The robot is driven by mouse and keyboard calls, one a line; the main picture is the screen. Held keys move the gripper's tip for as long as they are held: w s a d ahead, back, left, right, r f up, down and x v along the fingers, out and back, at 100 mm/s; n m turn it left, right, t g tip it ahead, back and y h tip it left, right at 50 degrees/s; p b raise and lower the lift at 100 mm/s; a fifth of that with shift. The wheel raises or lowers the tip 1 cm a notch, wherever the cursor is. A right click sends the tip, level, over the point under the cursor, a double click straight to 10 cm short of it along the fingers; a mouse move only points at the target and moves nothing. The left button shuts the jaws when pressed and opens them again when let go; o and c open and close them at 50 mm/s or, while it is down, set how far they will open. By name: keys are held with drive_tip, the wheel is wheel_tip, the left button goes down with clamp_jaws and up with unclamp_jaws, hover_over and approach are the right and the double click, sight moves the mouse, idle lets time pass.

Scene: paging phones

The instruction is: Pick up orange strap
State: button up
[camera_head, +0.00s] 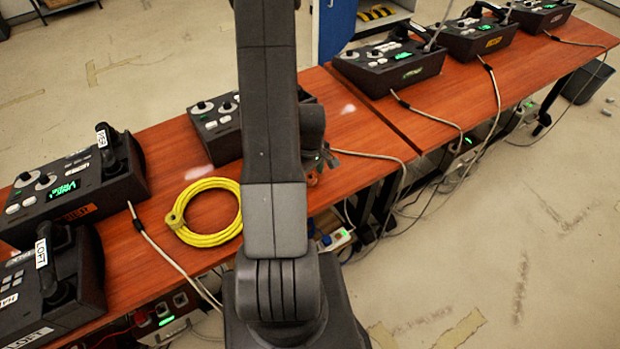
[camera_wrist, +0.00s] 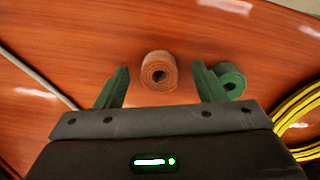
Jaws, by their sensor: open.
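The orange strap (camera_wrist: 160,84) is a small rolled-up coil on the wooden table, seen in the wrist view with a dark hole at its centre. My gripper (camera_wrist: 160,68) is open, with one green finger on each side of the strap and a visible gap to each. I cannot tell how far above the table the fingers are. In the head view my own arm hides most of this spot; a bit of orange (camera_head: 312,179) shows just below my gripper.
A green roll (camera_wrist: 231,76) lies close beside my right finger. A coiled yellow cable (camera_head: 208,239) lies to the left on the table (camera_head: 375,130). Several dark paging phones (camera_head: 125,172) with grey cables stand along it. The table's front edge is close.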

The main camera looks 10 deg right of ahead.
drive_tip(key=shift+c, duration=0.4)
drive_tip(key=c, duration=1)
drive_tip(key=shift+r, duration=0.15)
